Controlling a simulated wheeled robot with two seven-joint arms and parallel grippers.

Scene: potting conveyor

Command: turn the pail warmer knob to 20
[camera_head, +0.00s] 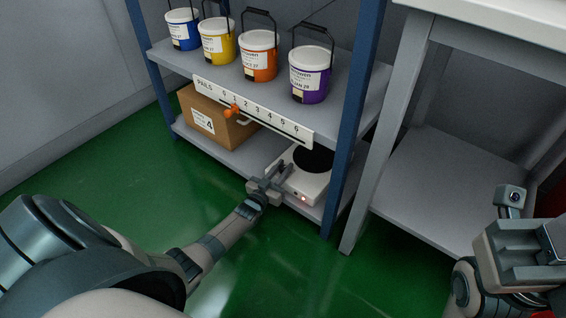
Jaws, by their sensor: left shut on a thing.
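The pail warmer (306,183) is a white box with a round black plate (314,157) on top. It stands on the lower shelf of the rack, at its right end. A small reddish light shows on its front. My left gripper (281,174) is at the front left of the warmer, shut on the knob. The gripper hides the knob, so its pointer and the scale marks cannot be read. My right gripper (518,250) is at the lower right, far from the warmer. Its fingertips do not show clearly.
Blue, yellow, orange and purple pails (310,82) stand on the upper shelf above a numbered strip (258,113) with an orange slider (232,111). A cardboard box (207,122) is left of the warmer. A blue post (346,150) and grey table (440,180) stand to the right.

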